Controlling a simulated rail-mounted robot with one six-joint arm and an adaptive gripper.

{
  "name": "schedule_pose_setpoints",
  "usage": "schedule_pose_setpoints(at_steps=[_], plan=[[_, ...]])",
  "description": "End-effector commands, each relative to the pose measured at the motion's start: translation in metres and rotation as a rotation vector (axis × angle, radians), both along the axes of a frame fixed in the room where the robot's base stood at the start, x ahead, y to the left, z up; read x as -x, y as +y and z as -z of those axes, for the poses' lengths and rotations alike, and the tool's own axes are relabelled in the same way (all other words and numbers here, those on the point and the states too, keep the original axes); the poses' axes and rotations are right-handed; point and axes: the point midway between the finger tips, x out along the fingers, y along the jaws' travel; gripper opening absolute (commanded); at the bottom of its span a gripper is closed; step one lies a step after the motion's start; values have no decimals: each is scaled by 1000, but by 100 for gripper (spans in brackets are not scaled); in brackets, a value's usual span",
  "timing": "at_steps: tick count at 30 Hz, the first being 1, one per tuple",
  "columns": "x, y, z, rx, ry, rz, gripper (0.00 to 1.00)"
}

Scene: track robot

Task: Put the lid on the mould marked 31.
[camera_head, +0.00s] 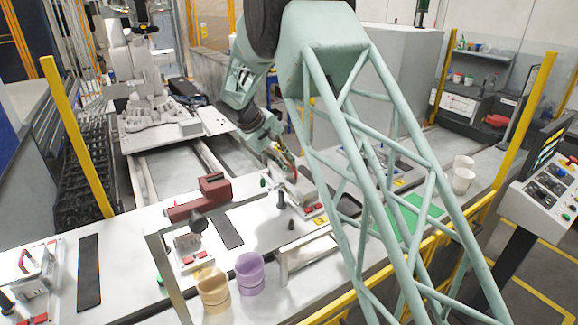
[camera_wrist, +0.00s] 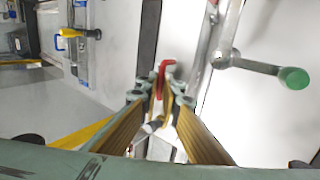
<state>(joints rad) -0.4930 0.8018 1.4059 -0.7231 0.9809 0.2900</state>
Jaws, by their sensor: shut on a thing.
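My gripper (camera_head: 283,160) is low over the middle of the bench in the head view. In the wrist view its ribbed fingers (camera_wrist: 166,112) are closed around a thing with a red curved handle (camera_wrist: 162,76). That handle looks like a lid's, but the fingers hide most of the held thing. A pale fixture (camera_head: 300,192) with red parts lies just below my gripper in the head view; I cannot tell whether the held thing touches it. A similar pale fixture with a red handle (camera_head: 32,262) stands at the far left. No number 31 is readable.
A yellow cup (camera_head: 213,290) and a purple cup (camera_head: 249,274) stand at the front. A dark red clamp-like tool (camera_head: 205,198) is above a metal frame. White cups (camera_head: 463,176) stand at the right. In the wrist view, a green-knobbed lever (camera_wrist: 292,78) juts out at right.

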Motion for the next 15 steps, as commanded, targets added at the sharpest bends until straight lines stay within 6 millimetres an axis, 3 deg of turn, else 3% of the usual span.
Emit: schedule_pose_setpoints(at_steps=[4, 6, 10, 15], plan=[[0, 0, -1, 0, -2, 0, 0], [0, 0, -1, 0, -2, 0, 11], [0, 0, -1, 0, -1, -1, 21], [0, 0, -1, 0, 0, 0, 21]])
